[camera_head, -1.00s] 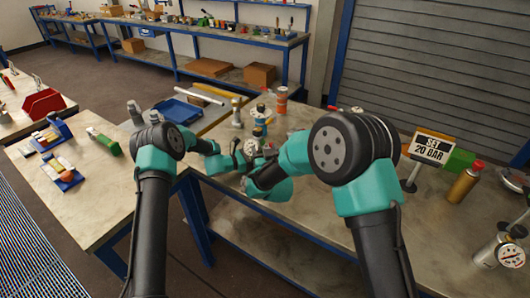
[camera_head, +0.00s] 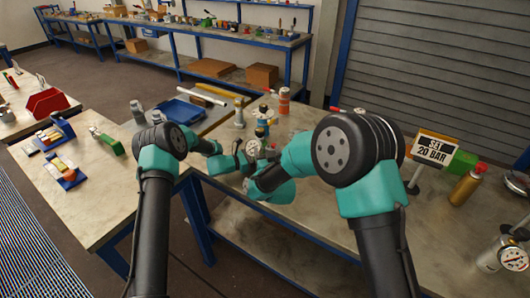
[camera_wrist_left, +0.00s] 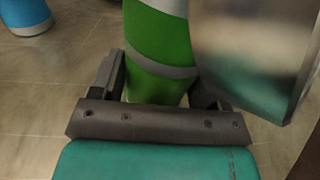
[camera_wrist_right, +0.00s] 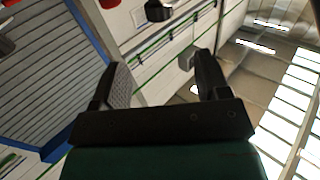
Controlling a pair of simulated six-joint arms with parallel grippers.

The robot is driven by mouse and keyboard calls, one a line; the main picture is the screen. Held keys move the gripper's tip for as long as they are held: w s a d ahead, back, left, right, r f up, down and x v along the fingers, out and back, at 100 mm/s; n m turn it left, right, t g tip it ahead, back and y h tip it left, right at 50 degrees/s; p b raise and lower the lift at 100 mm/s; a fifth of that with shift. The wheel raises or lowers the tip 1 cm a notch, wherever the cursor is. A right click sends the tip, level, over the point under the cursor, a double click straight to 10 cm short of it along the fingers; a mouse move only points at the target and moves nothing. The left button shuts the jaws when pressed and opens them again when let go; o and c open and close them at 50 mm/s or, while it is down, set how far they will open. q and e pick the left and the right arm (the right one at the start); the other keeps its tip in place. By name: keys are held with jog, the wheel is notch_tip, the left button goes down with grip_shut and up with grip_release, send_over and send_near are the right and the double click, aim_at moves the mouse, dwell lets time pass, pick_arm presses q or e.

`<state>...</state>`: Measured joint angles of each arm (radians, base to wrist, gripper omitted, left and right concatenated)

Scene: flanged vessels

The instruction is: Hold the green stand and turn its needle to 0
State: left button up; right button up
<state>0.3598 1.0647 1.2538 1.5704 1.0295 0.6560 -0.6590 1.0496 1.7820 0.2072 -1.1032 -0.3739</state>
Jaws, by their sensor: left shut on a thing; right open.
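The green stand (camera_wrist_left: 160,35) has a grey band and stands between the fingers of my left gripper (camera_wrist_left: 155,82), which is shut on it. In the head view my arms hide the stand. My right gripper (camera_wrist_right: 157,72) is open with nothing between its fingers. In the head view the right gripper (camera_head: 253,149) is small, close to the left one above the near table edge. The needle and its scale cannot be made out. A broad metallic surface (camera_wrist_left: 255,45) covers the right of the left wrist view, close to the stand.
A blue stand (camera_head: 262,128), a silver vessel (camera_head: 239,114) and an orange-red cylinder (camera_head: 284,101) stand behind the grippers. The table between is mostly clear.

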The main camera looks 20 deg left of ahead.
dwell(0.8)
jog(key=n+g+y, duration=0.5)
jog(key=y, duration=0.1)
send_near(263, 132)
jog(key=shift+w+d, duration=0.1)
jog(key=shift+w, duration=0.05)
dwell(0.3)
jog(key=shift+x, duration=6.05)
jog(key=shift+c, duration=0.2)
jog(key=c, duration=0.9)
